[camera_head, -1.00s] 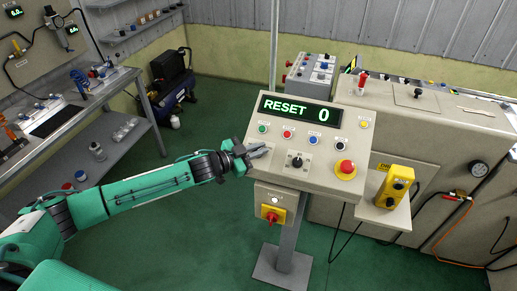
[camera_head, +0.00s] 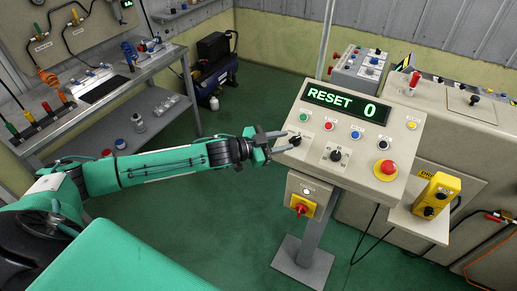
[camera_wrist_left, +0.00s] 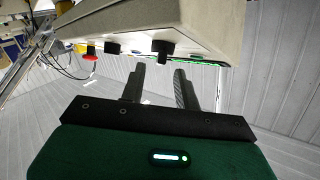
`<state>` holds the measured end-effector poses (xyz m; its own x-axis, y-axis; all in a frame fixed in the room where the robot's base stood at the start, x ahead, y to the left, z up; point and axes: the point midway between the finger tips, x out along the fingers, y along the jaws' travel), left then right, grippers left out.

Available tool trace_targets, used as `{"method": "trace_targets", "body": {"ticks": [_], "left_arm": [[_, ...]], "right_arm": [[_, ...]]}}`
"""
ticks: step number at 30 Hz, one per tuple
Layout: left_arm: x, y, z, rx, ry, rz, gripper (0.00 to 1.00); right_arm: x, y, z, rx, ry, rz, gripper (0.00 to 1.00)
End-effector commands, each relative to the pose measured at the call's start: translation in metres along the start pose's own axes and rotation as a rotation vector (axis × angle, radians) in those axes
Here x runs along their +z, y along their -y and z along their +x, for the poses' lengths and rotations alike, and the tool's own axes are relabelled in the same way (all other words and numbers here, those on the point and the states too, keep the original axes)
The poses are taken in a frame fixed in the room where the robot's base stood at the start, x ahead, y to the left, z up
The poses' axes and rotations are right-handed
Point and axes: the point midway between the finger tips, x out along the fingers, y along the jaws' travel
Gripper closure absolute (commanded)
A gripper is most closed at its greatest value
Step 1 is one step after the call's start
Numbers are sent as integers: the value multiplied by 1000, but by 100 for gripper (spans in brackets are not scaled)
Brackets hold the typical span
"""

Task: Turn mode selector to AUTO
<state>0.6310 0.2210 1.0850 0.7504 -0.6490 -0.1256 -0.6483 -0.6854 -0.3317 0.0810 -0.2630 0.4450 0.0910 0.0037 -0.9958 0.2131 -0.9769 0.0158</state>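The sloped control panel (camera_head: 350,112) stands right of centre in the head view, with a green display reading "RESET 0". Two black selector knobs are on its lower part, a left one (camera_head: 295,140) and a middle one (camera_head: 336,155). Their labels are too small to read. My left gripper (camera_head: 287,140) is open at the panel's left edge, its fingers reaching toward the left knob from both sides. In the left wrist view a black knob (camera_wrist_left: 163,52) shows just beyond and between the open fingertips (camera_wrist_left: 160,68); contact cannot be told. My right gripper is not in view.
Several coloured buttons and a red emergency stop (camera_head: 387,168) are on the panel. A red rotary switch (camera_head: 301,209) is below it, and a yellow box (camera_head: 437,195) stands to the right. A workbench (camera_head: 165,62) is at the left. Green floor between is clear.

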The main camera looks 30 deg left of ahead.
Motion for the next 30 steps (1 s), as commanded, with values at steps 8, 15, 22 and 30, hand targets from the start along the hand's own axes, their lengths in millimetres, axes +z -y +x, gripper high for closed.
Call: {"method": "trace_targets", "body": {"ticks": [8,15,22,30], "left_arm": [[6,-2,-53,0,7,-1,68],[4,-1,-78,0,5,-3,68],[2,-1,-86,1,4,-1,68],[2,0,-86,0,4,-1,68]], "right_arm": [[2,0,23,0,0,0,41],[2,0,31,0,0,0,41],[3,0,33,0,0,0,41],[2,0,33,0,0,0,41]]}}
